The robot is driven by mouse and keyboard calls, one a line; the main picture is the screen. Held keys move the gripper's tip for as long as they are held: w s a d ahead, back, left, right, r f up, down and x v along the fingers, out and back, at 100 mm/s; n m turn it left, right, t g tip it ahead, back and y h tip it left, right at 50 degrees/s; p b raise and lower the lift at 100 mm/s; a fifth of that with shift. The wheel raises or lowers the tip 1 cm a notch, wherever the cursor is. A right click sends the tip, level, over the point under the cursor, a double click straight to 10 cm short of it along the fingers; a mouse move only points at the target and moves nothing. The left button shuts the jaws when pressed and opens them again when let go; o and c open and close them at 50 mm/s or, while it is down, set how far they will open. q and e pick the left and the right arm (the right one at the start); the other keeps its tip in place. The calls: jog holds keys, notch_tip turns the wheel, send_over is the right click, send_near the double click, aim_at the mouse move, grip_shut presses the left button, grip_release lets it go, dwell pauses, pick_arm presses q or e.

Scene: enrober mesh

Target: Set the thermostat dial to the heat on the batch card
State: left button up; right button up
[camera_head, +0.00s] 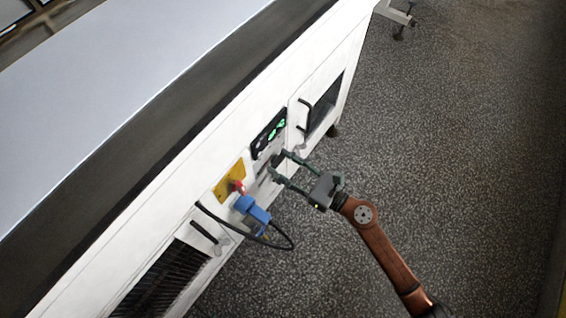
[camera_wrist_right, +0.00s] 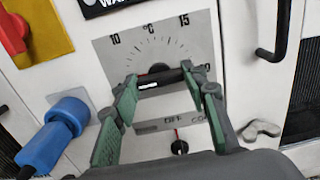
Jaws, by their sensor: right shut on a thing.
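The thermostat dial shows in the right wrist view as a dark knob with a bar grip (camera_wrist_right: 160,79), on a grey scale plate (camera_wrist_right: 109,50) marked 10, °C and 15. My right gripper (camera_wrist_right: 159,77) has its green fingers on the two ends of the bar and is shut on it. In the head view the right gripper (camera_head: 279,163) reaches the cabinet front (camera_head: 318,65) from the right, below the display. The dial's pointer is not clear, and the fingers hide part of the plate. I see no batch card. My left gripper is out of view.
A black display with green symbols (camera_head: 268,134) sits above the dial. A yellow plate with a red switch (camera_head: 229,183) and a blue plug (camera_head: 252,208) with a looping black cable are to the left. A black door handle (camera_wrist_right: 279,31) is to the right. The floor is open.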

jog(key=o, duration=1.2)
jog(key=shift+c, duration=0.2)
jog(key=v, duration=1.2)
jog(key=shift+f, duration=0.1)
